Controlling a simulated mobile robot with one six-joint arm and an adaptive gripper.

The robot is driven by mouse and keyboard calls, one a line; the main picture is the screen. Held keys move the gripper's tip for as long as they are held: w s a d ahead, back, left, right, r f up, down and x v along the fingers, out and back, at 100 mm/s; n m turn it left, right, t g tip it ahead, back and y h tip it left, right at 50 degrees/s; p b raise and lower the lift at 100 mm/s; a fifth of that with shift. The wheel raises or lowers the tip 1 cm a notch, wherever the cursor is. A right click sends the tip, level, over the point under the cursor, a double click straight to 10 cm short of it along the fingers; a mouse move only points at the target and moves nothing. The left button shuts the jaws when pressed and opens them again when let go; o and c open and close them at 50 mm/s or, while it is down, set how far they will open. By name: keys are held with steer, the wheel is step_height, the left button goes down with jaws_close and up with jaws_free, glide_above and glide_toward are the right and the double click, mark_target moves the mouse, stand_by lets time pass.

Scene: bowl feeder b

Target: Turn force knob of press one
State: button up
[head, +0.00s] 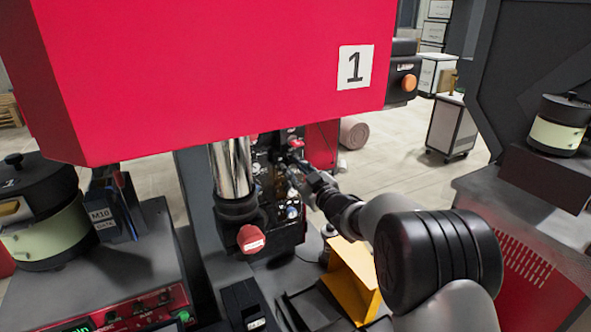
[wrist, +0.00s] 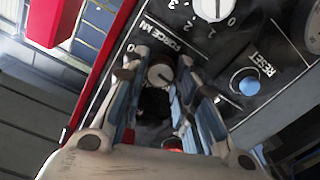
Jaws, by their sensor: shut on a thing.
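The red press one (head: 230,70) carries a "1" plate (head: 356,67). Its dark control panel (wrist: 255,115) shows in the wrist view, with a "FORCE kN" label beside a small round pale-faced knob (wrist: 160,73). My gripper (wrist: 158,76) has its two fingers closed around the sides of this knob, which I take for the force knob. The knob's pointer and exact angle are too small to read. In the head view my gripper (head: 295,170) reaches the panel from the right, and the knob is hidden there.
A white dial (wrist: 213,8) and a blue button (wrist: 247,83) labelled RESET sit close to the fingers. A red mushroom button (head: 250,239) is below the steel ram (head: 231,170). A yellow bracket (head: 352,275) stands under my arm. Open floor lies behind on the right.

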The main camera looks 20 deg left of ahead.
steer(key=m+p, duration=0.1)
steer(key=m, duration=0.3)
steer(key=shift+r+p, duration=0.1)
steer(key=shift+p, duration=0.25)
steer(key=shift+m+p, duration=0.55)
steer(key=shift+m, duration=1.15)
steer(key=o, duration=1.1)
steer(key=v, duration=1.2)
steer(key=shift+f, duration=0.2)
